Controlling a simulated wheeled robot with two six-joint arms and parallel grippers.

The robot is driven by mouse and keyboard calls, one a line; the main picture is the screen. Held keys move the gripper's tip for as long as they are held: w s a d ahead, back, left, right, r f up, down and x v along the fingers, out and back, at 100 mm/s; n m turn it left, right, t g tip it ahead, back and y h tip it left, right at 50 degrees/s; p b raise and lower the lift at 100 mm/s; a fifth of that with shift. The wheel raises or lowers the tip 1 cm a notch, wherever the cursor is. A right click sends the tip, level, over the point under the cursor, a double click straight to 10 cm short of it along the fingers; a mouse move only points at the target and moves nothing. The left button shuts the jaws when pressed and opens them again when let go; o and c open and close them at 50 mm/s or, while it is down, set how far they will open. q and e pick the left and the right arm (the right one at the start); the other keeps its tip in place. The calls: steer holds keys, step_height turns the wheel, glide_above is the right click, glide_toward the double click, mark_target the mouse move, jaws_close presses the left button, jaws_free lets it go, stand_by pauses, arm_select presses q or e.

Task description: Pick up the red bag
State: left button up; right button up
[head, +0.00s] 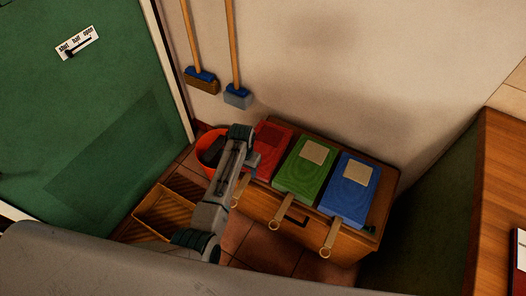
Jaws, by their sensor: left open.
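The red bag (274,138) lies flat on top of a wooden chest (374,240), at the left end of a row of three bags. It has a paler red patch, and a tan strap with a ring hangs over the chest's front edge at its side. My left gripper (256,161) is open at the red bag's left edge and hides part of it. I cannot tell whether it touches the bag. My left arm comes up from below in front of the chest. My right gripper is not in view.
A green bag (301,180) and a blue bag (346,205) lie right of the red one. An orange bucket (204,141) and a wooden crate (150,213) stand left of the chest. A wooden counter (490,170) stands at right.

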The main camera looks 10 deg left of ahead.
mark_target(245, 179)
arm_select(q)
step_height(245, 179, down, 3)
steer(key=shift+f, duration=0.2)
steer(key=shift+w+a+f, duration=0.1)
steer(key=shift+a+f, duration=0.05)
steer(key=shift+f, duration=0.5)
steer(key=shift+w+a+f, duration=0.1)
steer(key=shift+f, duration=0.5)
steer(key=shift+f+b, duration=0.35)
steer(key=shift+f, duration=0.5)
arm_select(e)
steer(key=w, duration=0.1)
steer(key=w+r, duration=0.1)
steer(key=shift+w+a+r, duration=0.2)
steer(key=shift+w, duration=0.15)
arm_select(q)
steer(key=c, duration=1.1)
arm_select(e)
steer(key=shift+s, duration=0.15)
